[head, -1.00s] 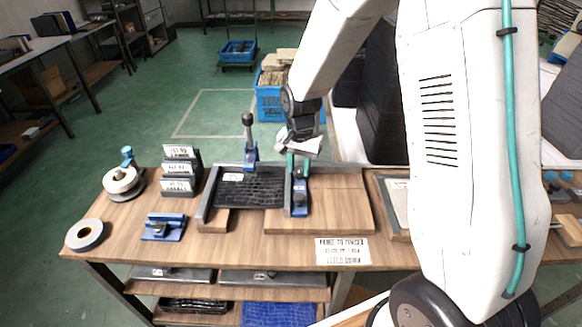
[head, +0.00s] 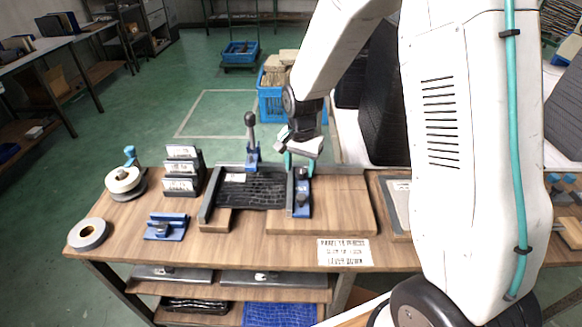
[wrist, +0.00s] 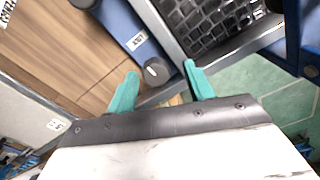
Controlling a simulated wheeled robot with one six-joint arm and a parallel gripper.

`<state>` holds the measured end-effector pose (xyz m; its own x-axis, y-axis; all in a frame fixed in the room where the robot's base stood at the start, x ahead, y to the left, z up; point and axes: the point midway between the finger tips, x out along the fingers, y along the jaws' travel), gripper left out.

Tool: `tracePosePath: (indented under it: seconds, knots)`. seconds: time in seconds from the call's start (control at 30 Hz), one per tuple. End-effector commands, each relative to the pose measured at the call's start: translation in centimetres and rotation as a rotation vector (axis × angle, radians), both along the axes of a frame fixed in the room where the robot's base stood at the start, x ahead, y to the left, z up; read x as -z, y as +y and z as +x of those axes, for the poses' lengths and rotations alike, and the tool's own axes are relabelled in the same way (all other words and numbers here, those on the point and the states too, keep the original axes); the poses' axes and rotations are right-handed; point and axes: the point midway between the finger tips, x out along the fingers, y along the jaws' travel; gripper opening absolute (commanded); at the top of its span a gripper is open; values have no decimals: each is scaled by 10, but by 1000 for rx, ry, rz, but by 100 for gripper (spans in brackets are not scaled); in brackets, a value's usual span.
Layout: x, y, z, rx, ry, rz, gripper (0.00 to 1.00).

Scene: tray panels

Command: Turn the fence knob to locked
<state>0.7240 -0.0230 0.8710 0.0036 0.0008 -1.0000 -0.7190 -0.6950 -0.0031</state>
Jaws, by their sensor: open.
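The fence is a blue bar (head: 301,194) along the right side of a black textured panel (head: 262,190) in the bench jig. In the wrist view the fence (wrist: 118,25) carries a white label (wrist: 136,41) with small dark lettering. A round dark knob (wrist: 155,73) with a pale mark sits at its far end, beside the label. My gripper (wrist: 160,69) is open, its two teal fingers on either side of the knob in that view. Whether they touch it I cannot tell. In the head view my gripper (head: 289,160) is just over the fence's far end.
A blue lever post with a black ball handle (head: 251,122) stands behind the panel, close left of my gripper. A wooden board (head: 340,205) lies right of the fence. Label stands (head: 180,170), a blue fixture (head: 166,226) and tape rolls (head: 88,234) are at left.

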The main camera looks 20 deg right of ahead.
Motion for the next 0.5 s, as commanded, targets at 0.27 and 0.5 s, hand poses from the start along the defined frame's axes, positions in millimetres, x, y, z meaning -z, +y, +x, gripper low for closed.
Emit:
tracePosePath:
  seconds: [0.27,0.5]
  knots:
    - [-27,-2,1,3,-3,0,52]
    - [-66,-1,3,1,-3,0,52]
